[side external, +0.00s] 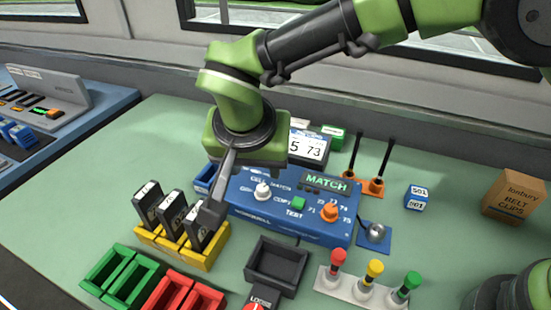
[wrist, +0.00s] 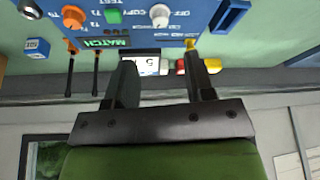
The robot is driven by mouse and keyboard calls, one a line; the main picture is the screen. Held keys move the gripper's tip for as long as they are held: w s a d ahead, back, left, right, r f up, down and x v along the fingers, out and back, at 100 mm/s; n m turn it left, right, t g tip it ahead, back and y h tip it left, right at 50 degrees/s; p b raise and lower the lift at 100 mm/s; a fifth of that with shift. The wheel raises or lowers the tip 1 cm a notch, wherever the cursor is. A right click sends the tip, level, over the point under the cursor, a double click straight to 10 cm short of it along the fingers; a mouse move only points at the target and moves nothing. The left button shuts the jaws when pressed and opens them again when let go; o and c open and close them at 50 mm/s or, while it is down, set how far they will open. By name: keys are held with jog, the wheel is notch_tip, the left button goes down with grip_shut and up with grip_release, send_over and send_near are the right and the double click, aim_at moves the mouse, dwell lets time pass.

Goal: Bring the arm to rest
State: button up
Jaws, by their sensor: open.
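My gripper (side external: 213,208) hangs from the green wrist above the left part of the blue console (side external: 290,207), beside the yellow rack (side external: 191,248). One dark finger shows clearly in the side view and the other is hidden. In the wrist view both fingers of my gripper (wrist: 160,60) stand apart with nothing between them. The console's display (side external: 326,184) reads MATCH. Several black modules (side external: 172,209) stand upright in the yellow rack; the rightmost is close to the finger, and I cannot tell if they touch.
A black tray (side external: 277,266) lies in front of the console. Red, yellow and green plungers (side external: 371,274) stand at the front right. Two black levers (side external: 383,165) rise behind the console. A cardboard box (side external: 513,196) stands far right. The green tabletop is clear at the back left.

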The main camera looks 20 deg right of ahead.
jog(key=s+d+r+y, duration=0.1)
jog(key=s+d+r, duration=0.2)
jog(key=d+r, duration=0.5)
jog(key=s+d+r+y, duration=0.2)
jog(key=s+d+r, duration=0.1)
jog(key=d+r, duration=0.5)
jog(key=s+d+n+t, duration=0.1)
jog(key=s+d, duration=0.3)
jog(key=s, duration=0.3)
jog(key=s+d+n+t+y, duration=0.1)
jog(key=s+d+t, duration=0.1)
jog(key=s, duration=0.4)
jog(key=shift+s+d+r, duration=0.4)
jog(key=shift+d, duration=0.5)
jog(key=shift+o, duration=0.5)
